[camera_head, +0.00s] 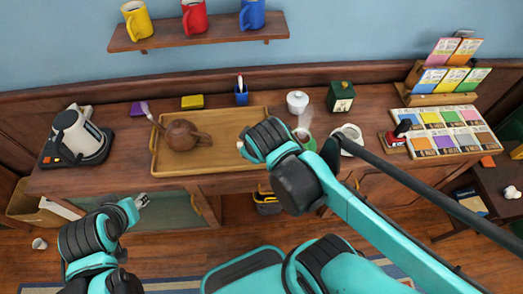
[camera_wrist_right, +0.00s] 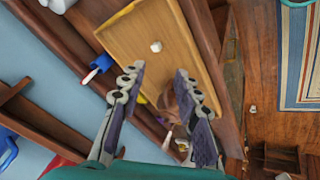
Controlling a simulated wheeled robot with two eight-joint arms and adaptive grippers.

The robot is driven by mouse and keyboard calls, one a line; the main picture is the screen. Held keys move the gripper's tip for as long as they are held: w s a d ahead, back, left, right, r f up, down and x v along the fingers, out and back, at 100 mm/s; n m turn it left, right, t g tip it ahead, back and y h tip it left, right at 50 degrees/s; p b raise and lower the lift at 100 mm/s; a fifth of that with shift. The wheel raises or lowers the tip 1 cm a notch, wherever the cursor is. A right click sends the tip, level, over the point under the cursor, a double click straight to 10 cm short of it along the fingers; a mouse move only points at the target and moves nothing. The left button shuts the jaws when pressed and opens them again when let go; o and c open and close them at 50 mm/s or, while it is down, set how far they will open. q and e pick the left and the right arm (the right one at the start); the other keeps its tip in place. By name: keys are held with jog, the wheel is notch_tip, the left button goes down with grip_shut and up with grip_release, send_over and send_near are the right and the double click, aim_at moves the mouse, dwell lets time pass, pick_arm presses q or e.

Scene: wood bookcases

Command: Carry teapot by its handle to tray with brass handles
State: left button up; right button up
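The brown teapot (camera_head: 180,135) stands on the left part of the wooden tray (camera_head: 228,113), its handle pointing right. I cannot make out the tray's brass handles. My right gripper (camera_wrist_right: 158,70) is open and empty; in the head view its wrist hangs over the tray's right end, apart from the teapot. In the right wrist view the teapot (camera_wrist_right: 168,97) shows partly behind the right finger, with the tray (camera_wrist_right: 150,22) beyond. My left gripper (camera_head: 142,200) is low, in front of the counter's left part; its opening is too small to judge.
A kettle (camera_head: 78,137) stands at the counter's left. A blue cup (camera_head: 241,97) and yellow sponge (camera_head: 192,102) are behind the tray. A white lidded pot (camera_head: 297,102) and green box (camera_head: 341,97) stand to the right.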

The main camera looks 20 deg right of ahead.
jog(key=shift+s+d+r+m+t+y, duration=0.2)
jog(key=shift+s+m, duration=0.3)
jog(key=shift+m, duration=0.5)
jog(key=shift+s+d+f+m+t+y, duration=0.15)
jog(key=shift+s+d+m, duration=0.25)
jog(key=shift+m, duration=0.6)
jog(key=shift+s+d+r+m+t+y, duration=0.1)
jog(key=shift+s+d+r+m+t, duration=0.1)
jog(key=shift+s+m, duration=0.6)
